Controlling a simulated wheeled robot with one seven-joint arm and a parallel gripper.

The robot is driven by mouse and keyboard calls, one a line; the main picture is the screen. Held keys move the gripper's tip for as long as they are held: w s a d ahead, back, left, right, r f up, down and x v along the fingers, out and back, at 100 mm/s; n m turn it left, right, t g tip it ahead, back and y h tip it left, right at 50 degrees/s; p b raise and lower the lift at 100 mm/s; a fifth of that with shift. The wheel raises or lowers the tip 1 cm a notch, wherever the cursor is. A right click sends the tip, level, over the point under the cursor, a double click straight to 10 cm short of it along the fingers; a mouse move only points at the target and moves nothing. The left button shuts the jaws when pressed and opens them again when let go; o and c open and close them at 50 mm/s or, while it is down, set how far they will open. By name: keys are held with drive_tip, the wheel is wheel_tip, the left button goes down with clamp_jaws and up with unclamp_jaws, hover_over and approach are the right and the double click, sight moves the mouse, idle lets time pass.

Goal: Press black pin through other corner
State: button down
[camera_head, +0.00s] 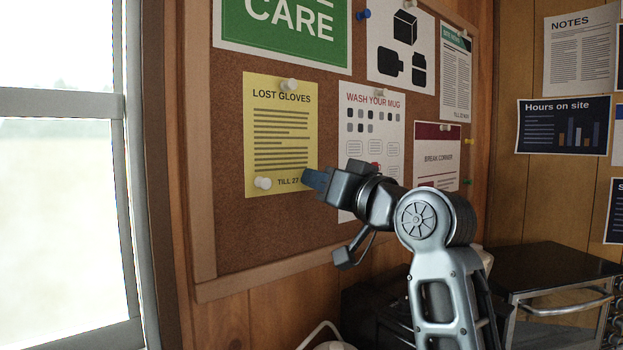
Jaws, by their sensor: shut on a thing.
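The yellow "LOST GLOVES" notice (280,130) hangs flat on the cork board. One white pin (288,85) is at its top middle and another white pin (263,183) is in its lower left corner. My gripper (308,179) is at the notice's lower right corner, its blue-grey fingers pointing left at the board and covering that corner. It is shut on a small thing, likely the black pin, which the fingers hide. I cannot tell whether the pin's tip touches the paper.
The cork board (225,236) has a wooden frame. The "WASH YOUR MUG" poster (391,130) hangs just right of my gripper, partly behind my arm. A window (60,200) is at left. A dark-topped metal cart (556,268) stands at lower right.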

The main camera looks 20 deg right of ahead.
idle(0.8)
drive_tip(key=c, duration=1.1)
unclamp_jaws()
drive_tip(key=shift+o, duration=0.2)
